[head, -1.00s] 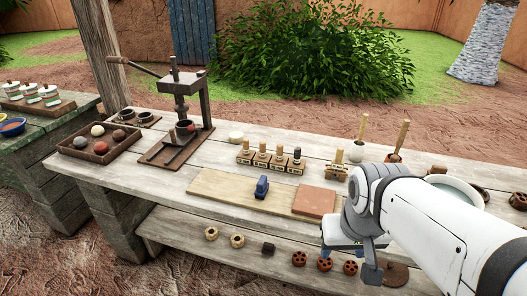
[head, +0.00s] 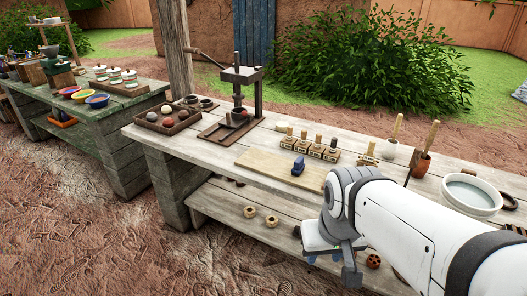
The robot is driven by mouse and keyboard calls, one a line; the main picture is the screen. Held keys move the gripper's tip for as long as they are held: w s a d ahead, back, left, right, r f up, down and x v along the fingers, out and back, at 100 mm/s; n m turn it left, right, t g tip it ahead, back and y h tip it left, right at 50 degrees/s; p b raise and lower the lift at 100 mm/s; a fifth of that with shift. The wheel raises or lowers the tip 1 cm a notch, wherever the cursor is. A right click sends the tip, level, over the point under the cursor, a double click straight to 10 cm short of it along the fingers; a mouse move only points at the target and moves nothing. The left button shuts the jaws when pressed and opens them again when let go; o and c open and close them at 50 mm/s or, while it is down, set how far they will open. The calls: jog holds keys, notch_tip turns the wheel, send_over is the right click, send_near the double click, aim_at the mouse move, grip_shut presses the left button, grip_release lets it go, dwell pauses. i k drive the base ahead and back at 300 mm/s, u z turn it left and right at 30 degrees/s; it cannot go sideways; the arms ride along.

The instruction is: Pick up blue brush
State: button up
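A small dark blue object (head: 298,166) stands on a pale wooden board (head: 262,168) on the weathered workbench (head: 232,165). My gripper (head: 332,264) hangs at the lower right, in front of the bench's front edge and apart from the blue object. I see nothing held in it, but its fingers are too small and angled to tell their opening. My white arm hides part of the bench.
A lever press (head: 240,100) and a tray of balls (head: 165,118) stand on the left half. A row of stamps (head: 310,147) is behind the board. A white basin (head: 470,194) is at right. Another table (head: 117,101) with bowls stands left. Rings (head: 250,211) lie on the lower shelf.

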aim_at(299, 166)
jog(key=u, duration=0.7)
jog(key=k, duration=0.9)
jog(key=u, duration=0.3)
jog(key=i, duration=0.9)
jog(key=z, duration=0.75)
jog(key=i, duration=1.2)
jog(key=z, duration=0.3)
